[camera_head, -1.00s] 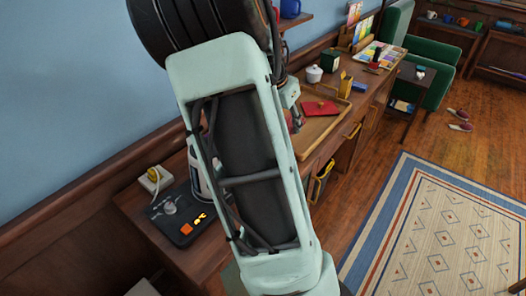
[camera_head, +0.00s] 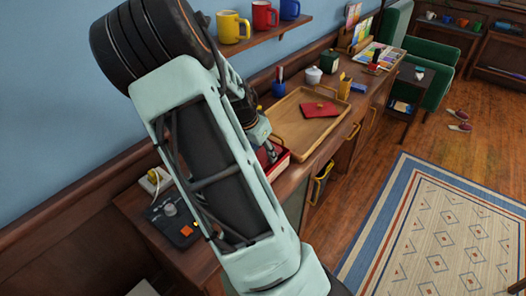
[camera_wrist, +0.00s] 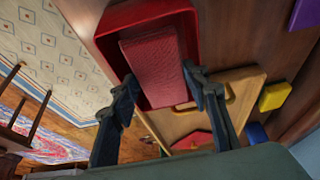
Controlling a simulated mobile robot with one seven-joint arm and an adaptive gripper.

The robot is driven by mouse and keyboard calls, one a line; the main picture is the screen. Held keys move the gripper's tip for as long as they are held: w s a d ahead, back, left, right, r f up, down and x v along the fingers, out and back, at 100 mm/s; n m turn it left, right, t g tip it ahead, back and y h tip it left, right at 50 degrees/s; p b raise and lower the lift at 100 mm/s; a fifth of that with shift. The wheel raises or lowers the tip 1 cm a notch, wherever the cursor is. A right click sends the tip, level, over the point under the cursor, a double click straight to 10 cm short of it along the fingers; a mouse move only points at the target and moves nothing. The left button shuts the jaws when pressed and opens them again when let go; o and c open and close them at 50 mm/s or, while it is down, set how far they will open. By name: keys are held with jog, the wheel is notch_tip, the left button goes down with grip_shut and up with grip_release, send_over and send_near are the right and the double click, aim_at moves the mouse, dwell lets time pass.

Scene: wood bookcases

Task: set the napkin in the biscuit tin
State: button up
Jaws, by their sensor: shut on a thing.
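The biscuit tin is an open red box (camera_wrist: 122,17) on the desk beside the tray; in the head view its rim (camera_head: 283,164) shows past my arm. The napkin (camera_wrist: 153,62), a folded dull-red block, lies between my gripper's fingers (camera_wrist: 162,88) in the wrist view. My gripper is shut on it, one finger on each side. The napkin overlaps the tin's opening in the wrist view; I cannot tell whether it touches the tin's bottom. In the head view my gripper (camera_head: 271,153) is at the tin, and my arm hides part of both.
A wooden tray (camera_head: 288,117) next to the tin holds a flat red piece with a small knob (camera_head: 321,107), perhaps a lid. Mugs (camera_head: 233,27) sit on a shelf above.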

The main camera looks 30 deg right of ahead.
jog(key=shift+f+b, duration=0.4)
jog(key=shift+f, duration=0.15)
jog(key=shift+f, duration=0.1)
jog(key=o, duration=0.7)
jog(key=shift+o, duration=0.2)
